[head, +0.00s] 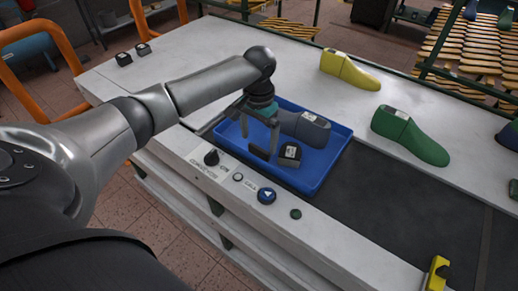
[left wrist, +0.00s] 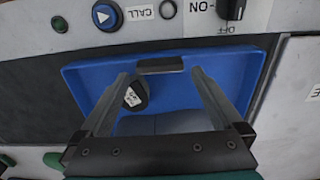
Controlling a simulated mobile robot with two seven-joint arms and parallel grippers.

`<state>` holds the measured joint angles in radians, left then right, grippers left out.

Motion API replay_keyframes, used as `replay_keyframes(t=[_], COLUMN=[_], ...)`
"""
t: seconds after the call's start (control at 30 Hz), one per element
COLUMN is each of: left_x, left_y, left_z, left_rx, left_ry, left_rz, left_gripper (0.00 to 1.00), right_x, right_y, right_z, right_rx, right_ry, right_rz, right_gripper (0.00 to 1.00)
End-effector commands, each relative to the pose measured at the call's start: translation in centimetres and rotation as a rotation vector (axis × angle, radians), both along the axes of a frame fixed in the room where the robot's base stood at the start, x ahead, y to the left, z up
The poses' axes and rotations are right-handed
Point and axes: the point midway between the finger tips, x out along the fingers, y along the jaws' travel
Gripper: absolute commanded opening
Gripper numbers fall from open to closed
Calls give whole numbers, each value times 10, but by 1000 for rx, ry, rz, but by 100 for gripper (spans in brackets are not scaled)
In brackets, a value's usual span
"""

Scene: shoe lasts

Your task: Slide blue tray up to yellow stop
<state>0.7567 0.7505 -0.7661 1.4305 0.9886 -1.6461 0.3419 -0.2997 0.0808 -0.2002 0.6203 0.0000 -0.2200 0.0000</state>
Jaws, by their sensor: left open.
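The blue tray (head: 325,168) lies on the dark conveyor belt and holds a grey shoe last (head: 302,127) and a small black piece with a white label (head: 290,152). The yellow stop (head: 436,275) stands at the belt's near edge, at the bottom right of the head view, well apart from the tray. My left gripper (head: 260,148) points down over the tray's near left part. In the left wrist view its fingers (left wrist: 161,76) are apart, with a dark block (left wrist: 160,65) by the tray's wall (left wrist: 85,78) between their tips. Contact is unclear. My right gripper is out of view.
A control strip with a black knob (head: 211,157) and a blue button (head: 266,196) runs along the near edge. Yellow (head: 348,70) and green (head: 410,135) lasts lie on the far worktop. The belt (head: 385,215) between tray and stop is clear.

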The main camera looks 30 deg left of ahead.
Motion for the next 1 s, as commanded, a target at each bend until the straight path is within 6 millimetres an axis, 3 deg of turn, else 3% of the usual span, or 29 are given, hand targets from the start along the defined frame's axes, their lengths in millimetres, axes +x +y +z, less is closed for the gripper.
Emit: replay_keyframes(t=[0.1, 0.23, 0.63, 1.0], left_x=[-1, 0, 0, 0], left_y=[0, 0, 0, 0], left_z=[-23, -37, -44, -44], left_rx=[1, 1, 1, 1], left_ry=[3, 1, 0, 0], left_rz=[0, 0, -1, 0], left_gripper=[100, 100, 100, 60], right_x=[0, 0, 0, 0], right_y=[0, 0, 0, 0], right_z=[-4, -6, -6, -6], right_rx=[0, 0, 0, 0], right_ry=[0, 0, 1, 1], right_rz=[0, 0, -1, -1], right_gripper=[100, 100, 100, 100])
